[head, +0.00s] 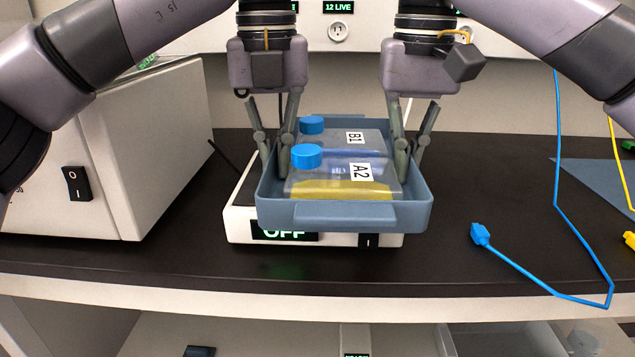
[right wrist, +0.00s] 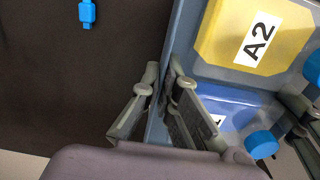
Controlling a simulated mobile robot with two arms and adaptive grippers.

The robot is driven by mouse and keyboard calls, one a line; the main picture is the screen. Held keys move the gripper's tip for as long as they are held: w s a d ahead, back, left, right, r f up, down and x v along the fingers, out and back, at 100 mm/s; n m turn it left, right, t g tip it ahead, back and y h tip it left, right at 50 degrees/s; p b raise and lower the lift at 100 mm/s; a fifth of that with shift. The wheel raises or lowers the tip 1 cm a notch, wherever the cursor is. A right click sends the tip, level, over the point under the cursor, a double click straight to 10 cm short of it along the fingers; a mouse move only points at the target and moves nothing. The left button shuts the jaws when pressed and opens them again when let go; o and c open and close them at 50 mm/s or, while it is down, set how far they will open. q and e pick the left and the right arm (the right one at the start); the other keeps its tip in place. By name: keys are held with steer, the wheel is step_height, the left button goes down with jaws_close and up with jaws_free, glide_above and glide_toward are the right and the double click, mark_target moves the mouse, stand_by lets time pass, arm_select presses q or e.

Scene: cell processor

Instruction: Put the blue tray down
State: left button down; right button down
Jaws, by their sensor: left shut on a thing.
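The blue tray (head: 362,215) is in the middle of the head view, over a white device (head: 240,228) whose display reads OFF. I cannot tell whether it touches the device. In it lie a flask marked A2 (head: 340,189) with yellow liquid and, behind it, a flask marked B1 (head: 338,137) with blue liquid; both have blue caps. My left gripper (head: 274,165) is shut on the tray's left wall. My right gripper (head: 411,165) has its fingers on both sides of the right wall, pinching it; the right wrist view shows this gripper (right wrist: 162,80) too.
A large white machine (head: 170,150) with a power switch stands at the left. A blue cable with a plug (head: 481,235) lies on the dark bench at the right, with a yellow cable (head: 622,170) beyond. The dark bench (head: 480,180) right of the tray is mostly clear.

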arm_select(q)
steer(key=shift+a+f, duration=0.2)
steer(key=shift+f, duration=0.45)
arm_select(e)
steer(key=shift+s+d+f, duration=0.15)
steer(key=shift+d+f, duration=0.1)
steer(key=shift+f, duration=0.2)
arm_select(q)
steer(key=c, duration=2)
jaws_free()
steer(key=shift+d, duration=0.1)
arm_select(e)
steer(key=c, duration=2.1)
jaws_free()
arm_select(q)
steer(key=shift+o, duration=1.1)
steer(key=shift+s, duration=0.1)
arm_select(e)
steer(key=o, duration=0.3)
arm_select(q)
steer(key=shift+d, duration=0.15)
arm_select(e)
steer(key=shift+s+a, duration=0.1)
steer(key=shift+a, duration=0.05)
arm_select(q)
steer(key=shift+r, duration=0.1)
